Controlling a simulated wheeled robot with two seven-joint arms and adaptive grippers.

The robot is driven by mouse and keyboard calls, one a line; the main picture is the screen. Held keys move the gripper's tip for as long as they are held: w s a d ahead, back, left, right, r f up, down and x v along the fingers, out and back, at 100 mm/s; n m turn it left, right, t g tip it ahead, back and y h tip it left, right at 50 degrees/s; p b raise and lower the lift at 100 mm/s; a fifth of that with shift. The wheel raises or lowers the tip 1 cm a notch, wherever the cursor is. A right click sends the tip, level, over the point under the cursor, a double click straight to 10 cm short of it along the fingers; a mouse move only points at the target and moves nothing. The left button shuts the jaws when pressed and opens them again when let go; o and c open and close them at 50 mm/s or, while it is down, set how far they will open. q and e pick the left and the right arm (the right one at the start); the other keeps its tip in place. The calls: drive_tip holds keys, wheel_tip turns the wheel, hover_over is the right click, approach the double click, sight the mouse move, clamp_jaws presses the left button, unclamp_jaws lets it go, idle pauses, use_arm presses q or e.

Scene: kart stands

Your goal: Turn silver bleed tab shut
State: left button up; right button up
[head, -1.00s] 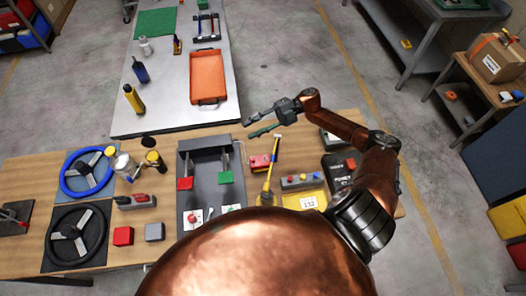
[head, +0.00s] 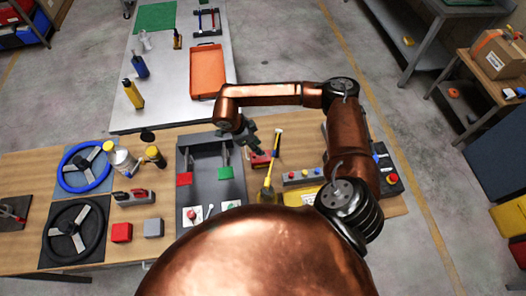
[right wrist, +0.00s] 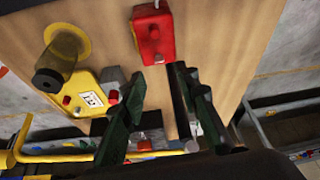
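In the head view, a small silver tab (head: 209,211) lies between two white cards at the front of the dark grey stand (head: 183,150). It is too small to tell its angle, and I cannot be sure it is the bleed tab. My right gripper (head: 251,152) hangs over the table beside the stand's right edge, close to a red box (head: 262,161). In the right wrist view my right gripper (right wrist: 157,78) has its two dark green fingers apart with nothing between them. The red box (right wrist: 153,35) shows just beyond the fingertips. My left gripper is out of view.
Two steering wheels (head: 75,228) are at left. A metal table (head: 165,100) with an orange tray (head: 207,72) stands behind.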

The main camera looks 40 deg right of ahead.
sight(266, 154)
drive_tip(key=shift+p+x, duration=0.55)
drive_tip(key=shift+x, duration=2.6)
drive_tip(key=shift+c, duration=0.7)
clamp_jaws()
